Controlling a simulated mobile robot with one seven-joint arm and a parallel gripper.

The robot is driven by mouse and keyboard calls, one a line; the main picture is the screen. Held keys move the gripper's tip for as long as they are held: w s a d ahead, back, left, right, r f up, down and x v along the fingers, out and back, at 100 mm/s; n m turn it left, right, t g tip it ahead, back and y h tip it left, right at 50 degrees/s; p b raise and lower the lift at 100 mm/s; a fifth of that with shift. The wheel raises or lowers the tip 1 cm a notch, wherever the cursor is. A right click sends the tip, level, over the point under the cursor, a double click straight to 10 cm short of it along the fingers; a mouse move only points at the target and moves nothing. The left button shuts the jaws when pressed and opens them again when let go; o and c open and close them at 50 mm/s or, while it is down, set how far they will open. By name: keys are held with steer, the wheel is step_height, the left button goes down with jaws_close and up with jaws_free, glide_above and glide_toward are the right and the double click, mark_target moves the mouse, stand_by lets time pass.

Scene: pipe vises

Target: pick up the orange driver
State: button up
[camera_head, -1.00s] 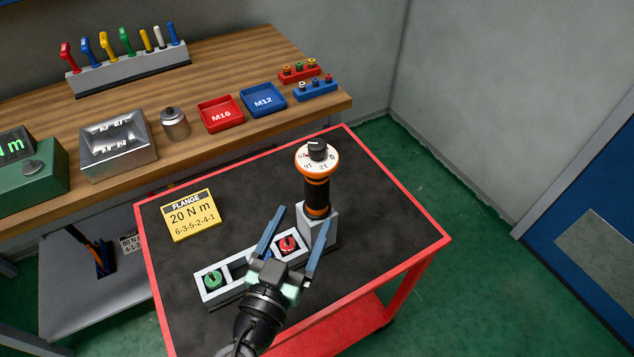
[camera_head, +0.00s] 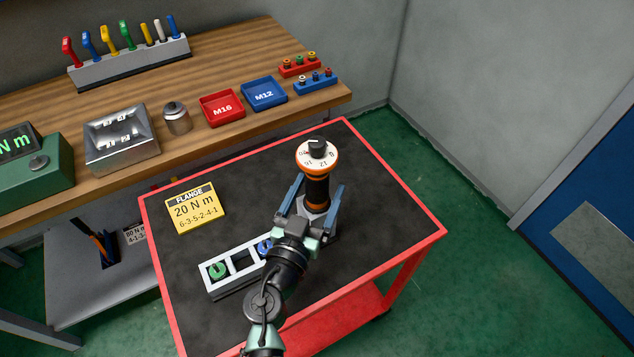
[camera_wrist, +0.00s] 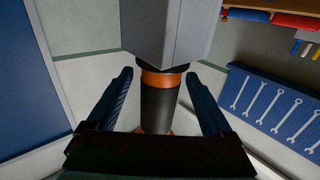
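The orange driver (camera_head: 317,188) has a black body, orange bands and a white dial with a black knob on top. It stands upright in a grey holder block on the cart. My gripper (camera_head: 318,183) is open, with one blue finger on each side of the driver's body. In the wrist view, the driver (camera_wrist: 158,110) shows between the two fingers, with visible gaps on both sides. The grey holder block (camera_wrist: 170,30) fills the top of that view. The holder is partly hidden by my gripper in the head view.
The red-edged cart (camera_head: 405,205) has a dark top. A grey socket tray (camera_head: 240,262) with a green and a blue socket lies beside my arm. A yellow flange card (camera_head: 194,207) is at left. The cart's right side is clear. A wooden bench (camera_head: 225,65) stands behind.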

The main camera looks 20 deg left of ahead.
jaws_close()
steer(key=shift+r, duration=0.2)
stand_by(0.3)
step_height(320, 180, up, 18)
steer(key=p, duration=0.6)
stand_by(0.4)
